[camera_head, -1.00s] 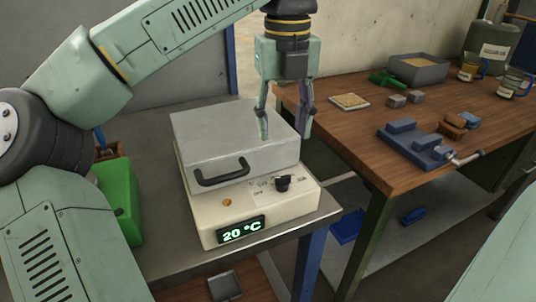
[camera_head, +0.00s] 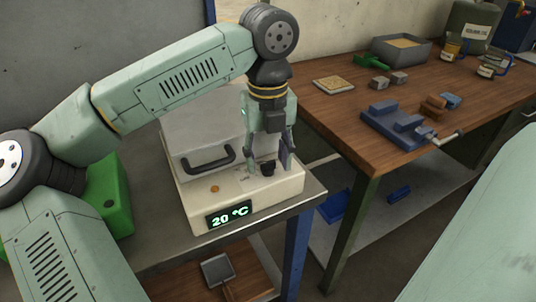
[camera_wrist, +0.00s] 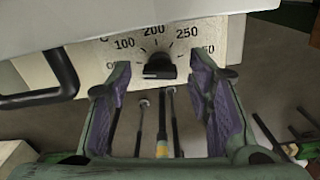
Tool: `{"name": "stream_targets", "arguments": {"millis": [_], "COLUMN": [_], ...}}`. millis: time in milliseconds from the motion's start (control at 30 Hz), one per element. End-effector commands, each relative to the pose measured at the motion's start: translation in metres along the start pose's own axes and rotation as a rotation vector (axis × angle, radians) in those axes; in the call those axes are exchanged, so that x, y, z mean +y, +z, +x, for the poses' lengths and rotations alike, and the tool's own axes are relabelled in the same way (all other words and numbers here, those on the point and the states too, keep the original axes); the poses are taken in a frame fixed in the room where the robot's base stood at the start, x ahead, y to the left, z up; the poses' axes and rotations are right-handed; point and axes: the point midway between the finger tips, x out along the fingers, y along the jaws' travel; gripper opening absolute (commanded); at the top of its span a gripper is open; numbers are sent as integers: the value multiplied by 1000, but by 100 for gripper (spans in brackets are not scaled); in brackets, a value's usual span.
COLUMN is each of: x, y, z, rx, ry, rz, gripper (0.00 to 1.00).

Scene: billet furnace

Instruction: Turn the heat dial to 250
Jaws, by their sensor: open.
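The furnace (camera_head: 196,204) is a pale box with a grey lid, a black handle and a green display (camera_head: 229,216) reading 20 °C. The black heat dial (camera_head: 268,168) sits on its front right. In the wrist view the dial (camera_wrist: 160,67) shows below a printed scale with 100, 200 and 250; the number at the far right is partly hidden. My gripper (camera_head: 269,169) is open, with its fingers pointing down around the dial in the head view. In the wrist view the dial lies between and beyond the two purple-padded fingers. I cannot tell whether either finger touches it.
A wooden bench (camera_head: 333,110) on the right holds a blue vise (camera_head: 394,124), small blocks, a grey bin (camera_head: 401,50) and mugs. A green box (camera_head: 108,195) stands left of the furnace. The furnace's black handle (camera_head: 208,160) is close to my gripper's left.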

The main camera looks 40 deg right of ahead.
Motion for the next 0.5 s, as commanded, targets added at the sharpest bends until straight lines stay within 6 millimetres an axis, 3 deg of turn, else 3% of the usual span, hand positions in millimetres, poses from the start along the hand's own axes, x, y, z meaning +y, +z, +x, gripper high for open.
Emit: {"name": "stream_targets", "arguments": {"millis": [500], "x": [0], "y": [0], "z": [0], "rx": [0], "ry": [0], "rz": [0], "gripper": [16]}}
